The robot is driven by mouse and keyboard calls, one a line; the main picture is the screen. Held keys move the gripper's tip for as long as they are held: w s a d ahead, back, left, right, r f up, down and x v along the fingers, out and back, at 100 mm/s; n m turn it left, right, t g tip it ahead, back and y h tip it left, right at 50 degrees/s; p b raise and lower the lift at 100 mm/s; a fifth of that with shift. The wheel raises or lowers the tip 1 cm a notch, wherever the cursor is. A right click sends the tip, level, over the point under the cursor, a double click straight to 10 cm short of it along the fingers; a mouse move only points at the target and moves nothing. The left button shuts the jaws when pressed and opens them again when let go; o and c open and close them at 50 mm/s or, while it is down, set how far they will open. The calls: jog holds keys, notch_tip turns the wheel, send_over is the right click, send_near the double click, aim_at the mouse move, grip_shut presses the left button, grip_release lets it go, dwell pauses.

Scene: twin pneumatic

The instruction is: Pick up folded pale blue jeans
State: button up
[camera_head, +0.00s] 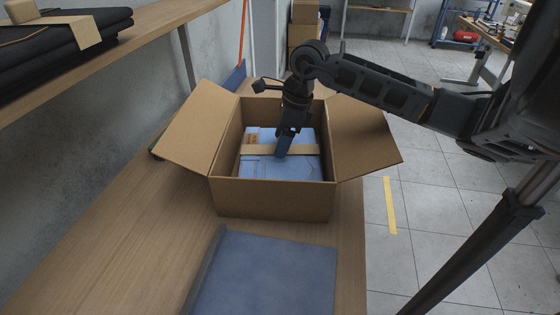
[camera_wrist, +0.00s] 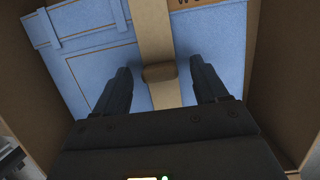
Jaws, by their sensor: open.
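Folded pale blue jeans (camera_head: 308,169) lie inside an open cardboard box with a tan paper band around their middle. In the wrist view the jeans (camera_wrist: 92,62) fill most of the box floor, and the tan band (camera_wrist: 155,45) runs between my fingers. My gripper (camera_head: 283,155) reaches down into the box over the jeans. In the wrist view my gripper (camera_wrist: 163,80) is open, one finger on each side of the band. A small brown block-like piece (camera_wrist: 160,73) sits on the band between the fingers. I cannot tell whether the fingertips touch the jeans.
The cardboard box (camera_head: 270,200) stands on a wooden bench with its side flaps (camera_head: 365,138) spread outward. Folded darker blue cloth (camera_head: 265,275) lies on the bench in front. Dark folded garments (camera_head: 60,45) lie on a shelf (camera_head: 120,45) at upper left. Bare bench (camera_head: 110,240) shows at left.

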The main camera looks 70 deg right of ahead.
jog(key=shift+f, duration=0.15)
grip_shut()
dwell(0.6)
dwell(0.4)
